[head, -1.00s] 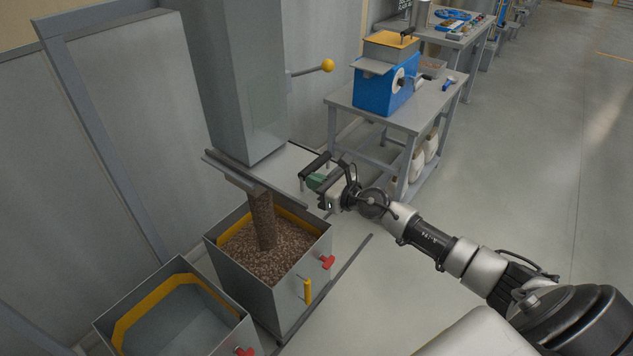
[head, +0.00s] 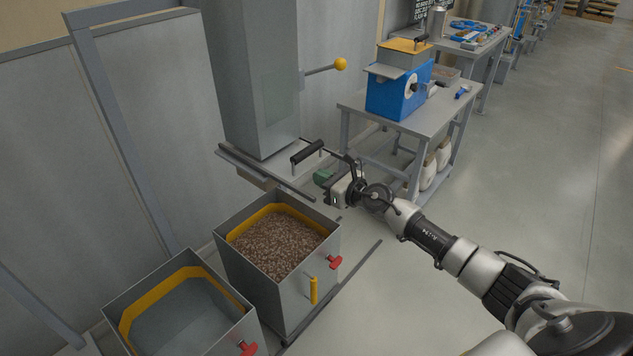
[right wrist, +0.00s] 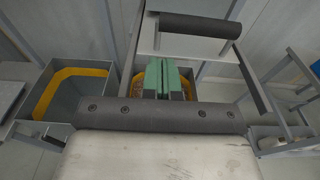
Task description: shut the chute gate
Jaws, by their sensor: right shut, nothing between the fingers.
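The chute gate is a flat slide under the grey silo column (head: 255,90). Its black bar handle (head: 307,151) stands close to the column's foot, near the rail (head: 265,172). No pellets fall from the chute. My right gripper (head: 322,177) has green fingertips pressed together and empty, just to the right of and below the handle, with a small gap that looks clear. In the right wrist view the shut fingers (right wrist: 165,78) point toward the pale gate plate (right wrist: 190,45), and the handle (right wrist: 200,24) lies beyond. My left gripper is not in view.
A grey bin of brown pellets (head: 331,238) stands below the chute. An empty bin (head: 240,335) stands left of it. A yellow-knobbed lever (head: 340,64) sticks out from the column. A bench (head: 400,125) with a blue machine (head: 397,94) stands behind. Open floor lies right.

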